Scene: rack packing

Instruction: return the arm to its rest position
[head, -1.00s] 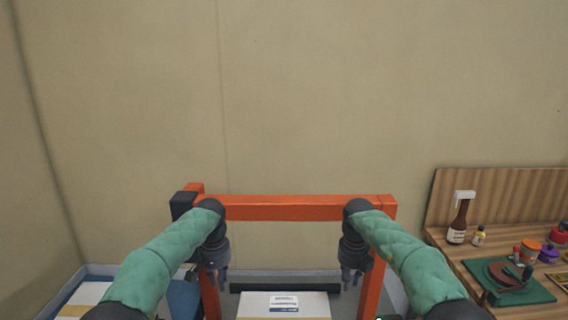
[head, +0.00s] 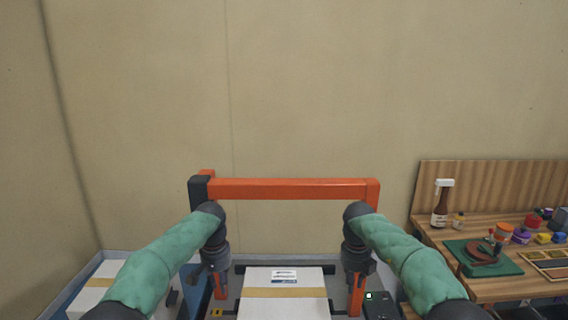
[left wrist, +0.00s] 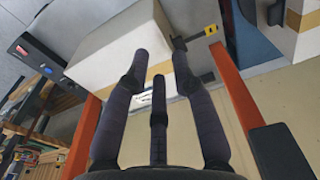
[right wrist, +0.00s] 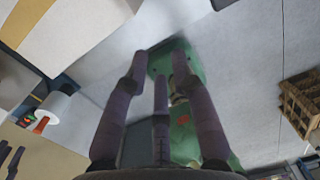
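My left gripper (head: 220,284) hangs down to the left of a white box with a tan tape band (head: 285,306). In the left wrist view its fingers (left wrist: 160,72) are spread with nothing held between them; the box shows beyond them. My right gripper (head: 355,284) hangs down to the right of the box, at the right orange post. The lower part of the box is cut off by the picture.
An orange frame (head: 290,189) spans behind the box, close to both wrists. A blue-edged bin (head: 76,283) with another taped box stands at left.

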